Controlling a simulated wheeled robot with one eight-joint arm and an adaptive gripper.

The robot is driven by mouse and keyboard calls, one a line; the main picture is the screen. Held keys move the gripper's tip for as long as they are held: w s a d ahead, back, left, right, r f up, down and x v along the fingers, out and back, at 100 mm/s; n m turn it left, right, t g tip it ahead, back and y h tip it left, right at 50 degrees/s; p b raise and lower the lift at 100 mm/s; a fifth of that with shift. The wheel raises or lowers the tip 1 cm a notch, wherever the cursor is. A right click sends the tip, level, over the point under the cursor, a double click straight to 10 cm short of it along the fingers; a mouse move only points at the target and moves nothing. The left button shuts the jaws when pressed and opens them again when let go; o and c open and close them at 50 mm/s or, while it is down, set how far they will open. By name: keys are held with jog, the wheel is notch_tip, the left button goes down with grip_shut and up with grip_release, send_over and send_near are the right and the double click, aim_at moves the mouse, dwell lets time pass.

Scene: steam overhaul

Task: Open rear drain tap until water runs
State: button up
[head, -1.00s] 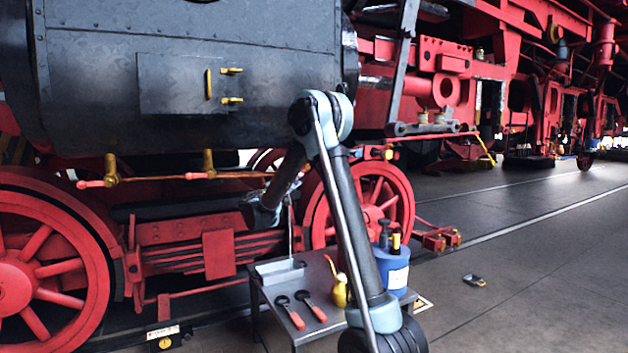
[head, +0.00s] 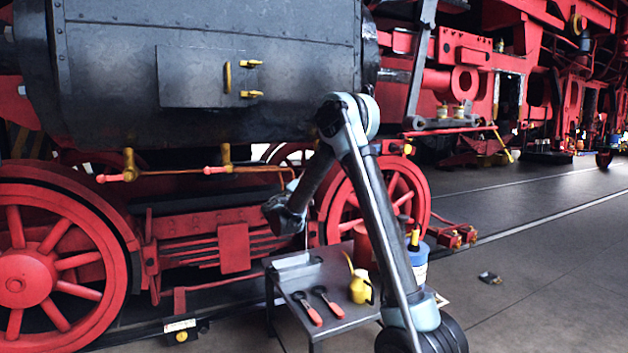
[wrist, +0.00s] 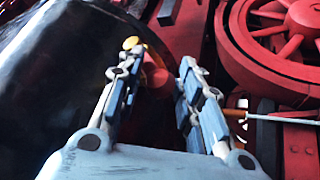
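Two brass drain taps with red-tipped handles sit on a copper pipe under the dark cylinder in the head view: a left tap (head: 128,165) and a right tap (head: 225,158). Both handles point left. I cannot tell which is the rear one. My gripper (wrist: 160,68) is open in the wrist view, its fingers apart and nothing clasped. A red and brass tap part (wrist: 154,70) shows beyond the left finger; contact is unclear.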

jog(key=shift+o, duration=0.6)
jog(key=shift+w+a, duration=0.2)
jog(key=shift+s+d, duration=0.1)
jog(key=shift+s, duration=0.1)
jog(key=shift+s+a+f, duration=0.2)
jog(key=shift+s+a, duration=0.05)
jog(key=v, duration=1.1)
